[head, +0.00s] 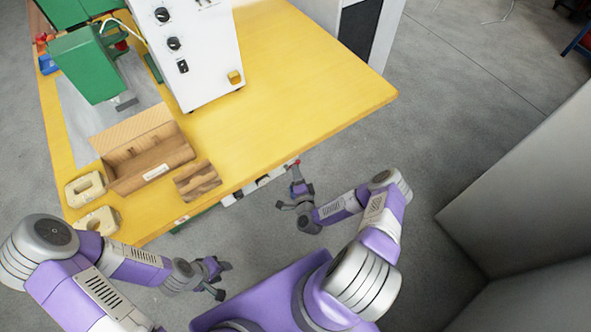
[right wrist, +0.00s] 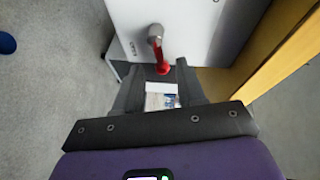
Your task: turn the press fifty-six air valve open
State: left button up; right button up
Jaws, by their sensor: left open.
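The air valve shows in the right wrist view as a red lever (right wrist: 162,63) on a round grey fitting (right wrist: 155,33) against a white panel. The lever points from the fitting towards my right gripper (right wrist: 160,72). Its two dark fingers are apart, one on each side of the lever's end; I cannot tell whether either touches it. In the head view a bit of red (head: 294,163) shows at the yellow table's right front edge, beside my right gripper (head: 290,190). My left gripper (head: 223,280) is open and empty, in front of the table and away from the valve.
The yellow table (head: 300,95) carries a green press (head: 88,65), a white control box (head: 195,50), an open cardboard box (head: 145,155), a brown wood-patterned block (head: 197,181) and two cream parts (head: 85,189). A grey wall-like panel (head: 530,190) stands at right. Floor between is clear.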

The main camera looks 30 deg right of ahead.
jog(key=shift+x, duration=1.4)
grip_shut()
jog(key=shift+f+m+b, duration=0.15)
jog(key=shift+m+b, duration=0.25)
jog(key=shift+m, duration=0.2)
grip_release()
jog(key=p+v, duration=0.1)
jog(key=v, duration=0.6)
jog(key=shift+s+r+p, duration=0.2)
jog(key=shift+s+p, duration=0.05)
jog(key=shift+p, duration=0.15)
